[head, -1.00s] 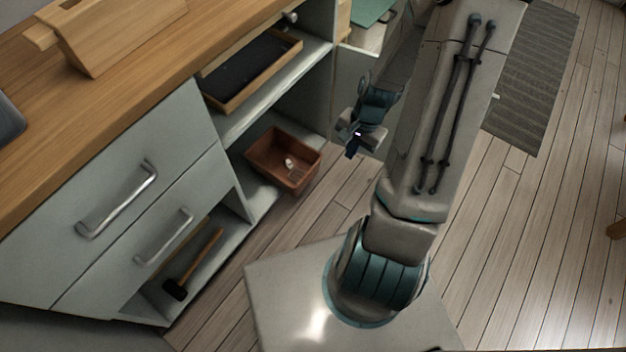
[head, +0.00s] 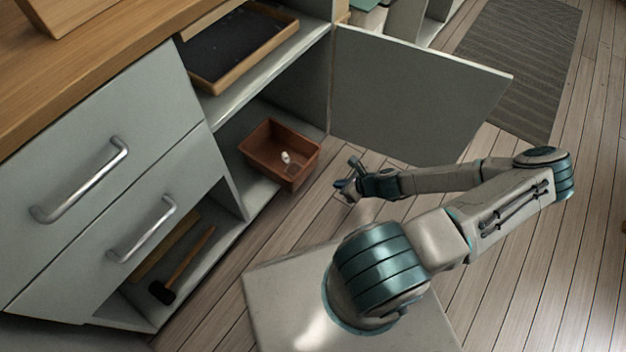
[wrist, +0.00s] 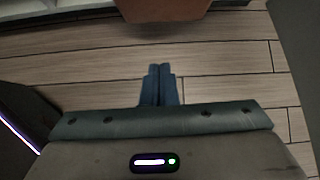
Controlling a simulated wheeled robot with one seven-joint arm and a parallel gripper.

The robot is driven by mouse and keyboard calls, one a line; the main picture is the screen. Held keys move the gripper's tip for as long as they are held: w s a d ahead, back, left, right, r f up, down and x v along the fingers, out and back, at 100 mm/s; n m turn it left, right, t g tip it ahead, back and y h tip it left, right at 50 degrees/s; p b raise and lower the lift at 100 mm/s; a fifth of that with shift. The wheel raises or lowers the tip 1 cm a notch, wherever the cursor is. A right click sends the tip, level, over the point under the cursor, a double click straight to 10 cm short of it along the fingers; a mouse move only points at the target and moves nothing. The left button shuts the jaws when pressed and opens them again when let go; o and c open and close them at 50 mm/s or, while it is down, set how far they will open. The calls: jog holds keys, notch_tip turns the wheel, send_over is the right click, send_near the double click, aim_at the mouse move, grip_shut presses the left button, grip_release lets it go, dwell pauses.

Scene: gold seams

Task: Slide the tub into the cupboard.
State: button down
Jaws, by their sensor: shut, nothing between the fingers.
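The tub (head: 275,166) is a reddish-brown open box with a small pale item inside. It sits on the bottom shelf of the open cupboard (head: 233,141), with its front end sticking out past the shelf edge. My gripper (head: 343,187) is to the right of the tub, apart from it, in front of the cupboard opening. In the wrist view my gripper (wrist: 159,70) is shut and empty, pointing at the tub (wrist: 163,8), which shows at the top edge with floor between them.
The open cupboard door (head: 415,100) stands on the far side of my gripper. A dark-lined wooden tray (head: 240,50) lies on the shelf above. A mallet (head: 180,265) lies in the lower left compartment. Wooden floor (head: 285,225) is clear before the tub.

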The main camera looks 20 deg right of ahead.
jog(key=f+m, duration=0.1)
jog(key=b, duration=0.5)
send_near(307, 176)
notch_tip(307, 176, down, 4)
jog(key=s, duration=0.1)
jog(key=shift+w+a+f+b, duration=0.1)
jog(key=shift+w+a+b, duration=0.45)
jog(key=shift+w, duration=0.4)
jog(key=shift+w+a+b, duration=0.4)
jog(key=shift+w+a, duration=0.3)
jog(key=shift+w, duration=0.3)
